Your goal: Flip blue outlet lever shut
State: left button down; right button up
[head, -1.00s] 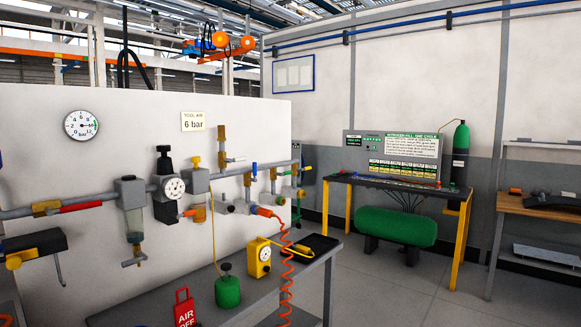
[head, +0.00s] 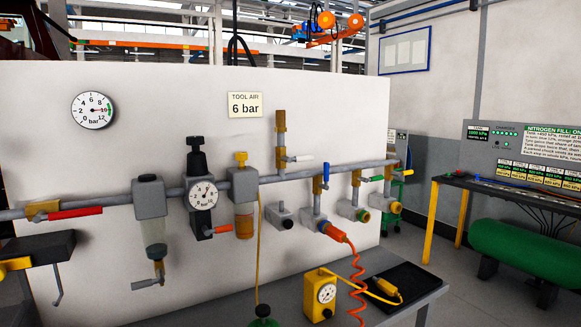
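The blue outlet lever (head: 326,171) stands upright on a brass valve (head: 318,186) in the right half of the head view. This valve sits on a drop below the grey air pipe (head: 280,176). An orange coupling (head: 335,233) with a coiled orange hose (head: 358,280) is at the lower end of that drop. Neither of my grippers shows in the head view, and nothing touches the lever.
A white lever (head: 298,158) and a green lever (head: 372,179) lie roughly level on neighbouring valves. A red lever (head: 75,213) lies along the pipe at left. Below, a bench holds a yellow gauge box (head: 320,294) and black tray (head: 405,286). Floor shows at right.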

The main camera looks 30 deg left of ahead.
aim_at(325, 186)
jog(key=u, duration=0.4)
jog(key=i, duration=0.55)
jog(key=u, duration=0.4)
